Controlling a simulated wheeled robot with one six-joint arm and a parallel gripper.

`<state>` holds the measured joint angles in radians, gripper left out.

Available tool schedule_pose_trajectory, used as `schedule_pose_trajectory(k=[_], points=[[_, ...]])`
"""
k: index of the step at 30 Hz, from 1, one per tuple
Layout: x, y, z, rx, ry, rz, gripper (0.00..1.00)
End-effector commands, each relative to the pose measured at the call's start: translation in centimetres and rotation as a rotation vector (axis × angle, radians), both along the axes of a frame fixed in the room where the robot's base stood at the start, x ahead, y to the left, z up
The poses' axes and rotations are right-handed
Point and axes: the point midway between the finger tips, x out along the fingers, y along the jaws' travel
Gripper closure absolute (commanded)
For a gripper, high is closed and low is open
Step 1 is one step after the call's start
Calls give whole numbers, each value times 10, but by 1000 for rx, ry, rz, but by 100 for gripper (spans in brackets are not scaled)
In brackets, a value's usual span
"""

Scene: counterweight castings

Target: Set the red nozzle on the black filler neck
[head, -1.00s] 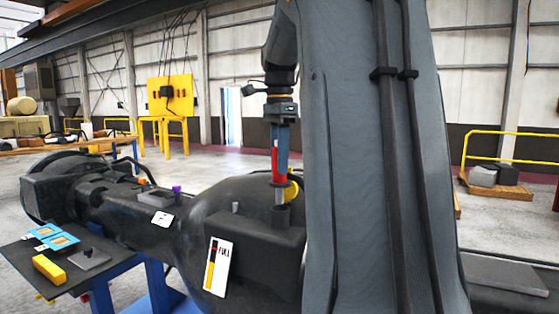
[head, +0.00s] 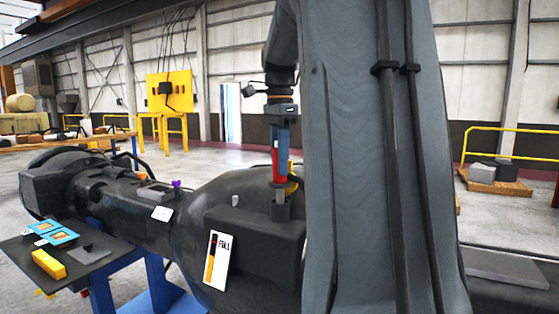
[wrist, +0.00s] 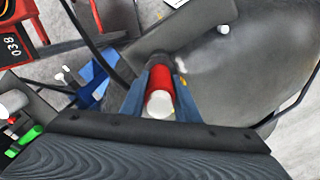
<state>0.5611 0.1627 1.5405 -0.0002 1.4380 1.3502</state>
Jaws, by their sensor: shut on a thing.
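My gripper (head: 281,172) is shut on the red nozzle (head: 275,160), with its blue fingers on either side of it. The nozzle is upright in the head view, its grey lower end directly above the black filler neck (head: 281,212) on the dark casting. The lower end meets or enters the neck's mouth; I cannot tell how far. In the wrist view the red nozzle (wrist: 162,82) lies between the fingertips, with its pale round end towards the camera. A dark round part at its far end looks like the neck, mostly hidden by the nozzle.
A yellow block (head: 48,264) and blue-framed pieces (head: 62,236) lie on a dark side table at the left. My arm hides the casting's right part.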

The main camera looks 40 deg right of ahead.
Motion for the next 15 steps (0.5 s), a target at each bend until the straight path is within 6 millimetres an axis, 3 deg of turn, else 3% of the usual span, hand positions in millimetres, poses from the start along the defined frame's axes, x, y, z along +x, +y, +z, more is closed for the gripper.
schedule_pose_trajectory(k=[15], points=[[0,0,-11,0,0,0,88]])
